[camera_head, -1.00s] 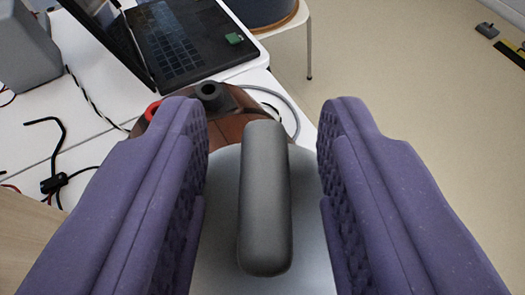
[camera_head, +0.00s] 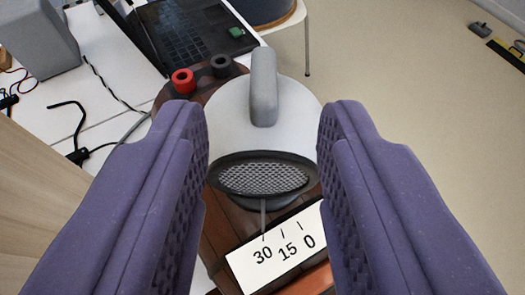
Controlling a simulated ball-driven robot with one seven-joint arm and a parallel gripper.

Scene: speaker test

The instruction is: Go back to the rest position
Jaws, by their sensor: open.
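My gripper (camera_head: 262,140) has two purple padded fingers, which stand apart with nothing held between them. Between and beyond the fingertips is a device with a rounded grey-white top (camera_head: 225,118) and an upright dark grey handle (camera_head: 264,88). Below that top is a dark-rimmed mesh oval (camera_head: 262,177). A thin pointer (camera_head: 264,215) hangs over a white scale plate (camera_head: 280,249) marked 30, 15 and 0, close to the 30. The brown base (camera_head: 225,232) carries a red terminal (camera_head: 183,80) and a black terminal (camera_head: 221,66). The fingers hide the device's sides.
A laptop (camera_head: 190,42) and a grey box (camera_head: 38,38) stand on the white table (camera_head: 110,95). Cables (camera_head: 70,125) lie at the left, near a wooden panel (camera_head: 40,190). A chair (camera_head: 290,20) is at the back. Open floor (camera_head: 430,110) fills the right.

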